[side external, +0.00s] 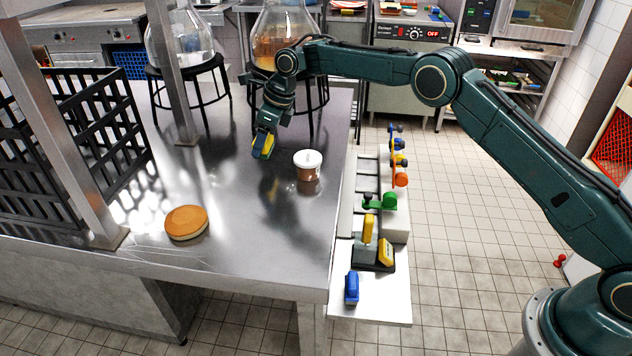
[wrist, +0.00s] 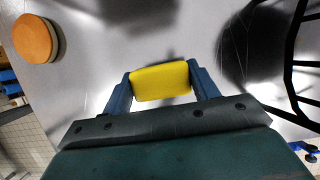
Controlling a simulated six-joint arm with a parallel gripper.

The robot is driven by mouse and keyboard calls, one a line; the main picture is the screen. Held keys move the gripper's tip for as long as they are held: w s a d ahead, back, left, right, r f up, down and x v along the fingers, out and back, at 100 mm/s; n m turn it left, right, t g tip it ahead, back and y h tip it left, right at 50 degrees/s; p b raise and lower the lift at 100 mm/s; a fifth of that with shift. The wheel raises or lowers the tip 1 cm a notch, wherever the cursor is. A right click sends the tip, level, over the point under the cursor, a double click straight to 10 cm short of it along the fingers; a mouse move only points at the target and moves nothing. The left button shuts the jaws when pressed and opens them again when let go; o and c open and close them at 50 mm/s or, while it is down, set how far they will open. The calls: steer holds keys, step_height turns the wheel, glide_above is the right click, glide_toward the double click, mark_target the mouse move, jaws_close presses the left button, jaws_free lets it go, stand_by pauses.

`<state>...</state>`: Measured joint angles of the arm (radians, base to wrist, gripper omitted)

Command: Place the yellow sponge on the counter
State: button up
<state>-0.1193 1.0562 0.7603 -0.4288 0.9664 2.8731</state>
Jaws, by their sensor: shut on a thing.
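My gripper (side external: 264,146) is shut on the yellow sponge (wrist: 160,82). In the wrist view the sponge sits between the two blue fingers, one at each end. In the side view the sponge (side external: 267,147) shows as a small yellow patch at the fingertips, low over the metal counter (side external: 255,220). I cannot tell whether the sponge touches the counter. The counter's shiny top also fills much of the wrist view (wrist: 95,60).
A white-lidded jar (side external: 308,166) with brown contents stands right of my gripper. A round orange-topped cake-like thing (side external: 186,222) lies at the front left. A black crate (side external: 85,130) is at the left. Black stands with glass vessels (side external: 280,35) are behind. The counter's front middle is clear.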

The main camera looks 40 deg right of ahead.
mark_target(265, 152)
steer(key=shift+f, duration=2.05)
steer(key=shift+f, duration=0.1)
steer(key=o, duration=0.9)
steer(key=shift+o, duration=0.2)
steer(key=v, duration=1.2)
